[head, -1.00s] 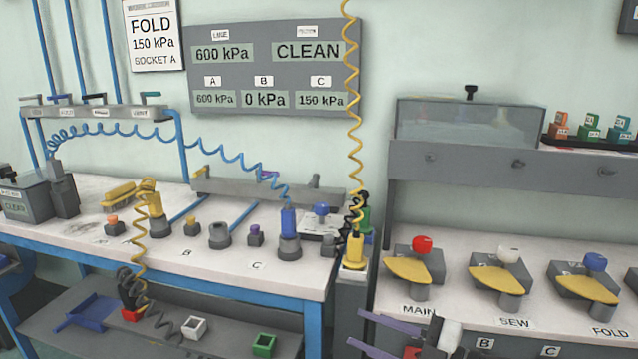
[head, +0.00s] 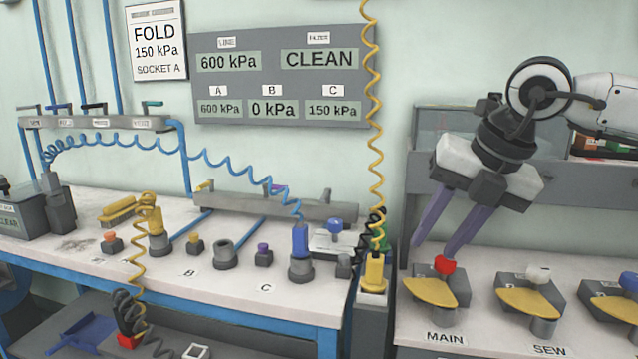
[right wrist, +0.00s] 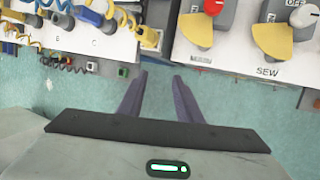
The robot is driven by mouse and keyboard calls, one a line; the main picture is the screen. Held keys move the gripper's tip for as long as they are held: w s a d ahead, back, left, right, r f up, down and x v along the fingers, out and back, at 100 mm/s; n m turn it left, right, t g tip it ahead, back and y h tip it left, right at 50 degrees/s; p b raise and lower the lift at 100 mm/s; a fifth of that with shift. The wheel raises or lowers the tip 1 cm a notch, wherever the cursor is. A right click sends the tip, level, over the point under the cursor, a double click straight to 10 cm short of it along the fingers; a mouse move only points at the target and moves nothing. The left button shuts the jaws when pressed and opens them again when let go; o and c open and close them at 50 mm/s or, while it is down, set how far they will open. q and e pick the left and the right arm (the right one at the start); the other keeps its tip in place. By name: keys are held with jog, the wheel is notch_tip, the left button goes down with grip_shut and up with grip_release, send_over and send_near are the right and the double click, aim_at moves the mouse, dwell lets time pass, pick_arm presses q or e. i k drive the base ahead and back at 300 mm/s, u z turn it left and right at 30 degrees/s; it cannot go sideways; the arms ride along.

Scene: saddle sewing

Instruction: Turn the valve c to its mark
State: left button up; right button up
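The C label (head: 266,288) lies on the left bench, in front of a small purple-topped part (head: 263,255) and a socket with a blue plug (head: 300,252). I cannot tell which of these is valve c, and no mark can be made out. The C label also shows in the right wrist view (right wrist: 93,40). My right gripper (head: 436,249) is open and empty, pointing down over the MAIN station near its red knob (head: 445,265). In the right wrist view its fingers (right wrist: 160,75) are apart. My left gripper is out of view.
The wall panel (head: 283,78) reads C 150 kPa. A yellow coiled hose (head: 375,150) hangs between the two benches. A blue coiled hose (head: 240,173) runs to the blue plug. SEW (head: 530,295) stands right of MAIN. The purple-topped part has open space above it.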

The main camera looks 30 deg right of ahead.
aim_at(325, 198)
jog(key=i, duration=1.3)
